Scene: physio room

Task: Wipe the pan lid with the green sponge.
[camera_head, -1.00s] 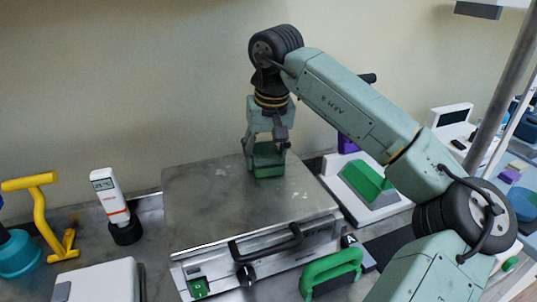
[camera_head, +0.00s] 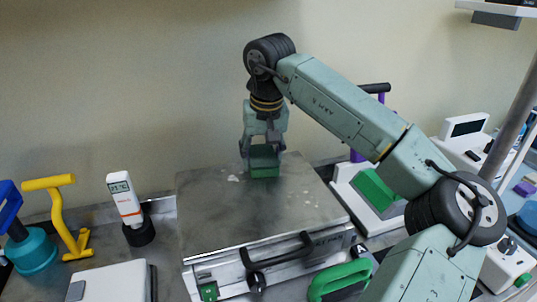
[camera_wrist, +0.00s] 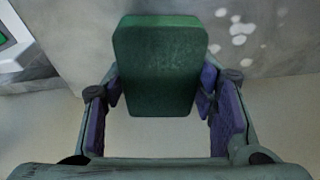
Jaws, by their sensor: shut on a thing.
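The pan lid (camera_head: 225,215) is a flat grey metal cover with a dark bar handle (camera_head: 275,258) along its front. Pale spots (camera_head: 233,177) lie on it, left of the sponge; a cluster of pale spots (camera_wrist: 238,28) also shows in the wrist view. My gripper (camera_head: 263,150) is over the back part of the lid, pointing down, shut on the green sponge (camera_head: 265,170). The sponge's lower edge appears to touch the lid. In the wrist view the sponge (camera_wrist: 160,65) sits between the two fingers; its underside is hidden.
On the left are a white device with a display (camera_head: 124,200), a yellow-handled tool (camera_head: 62,220) and a teal pot (camera_head: 33,252). A white unit with a green pad (camera_head: 376,190) stands right of the lid. A green handle (camera_head: 338,278) is at the front. The wall is close behind.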

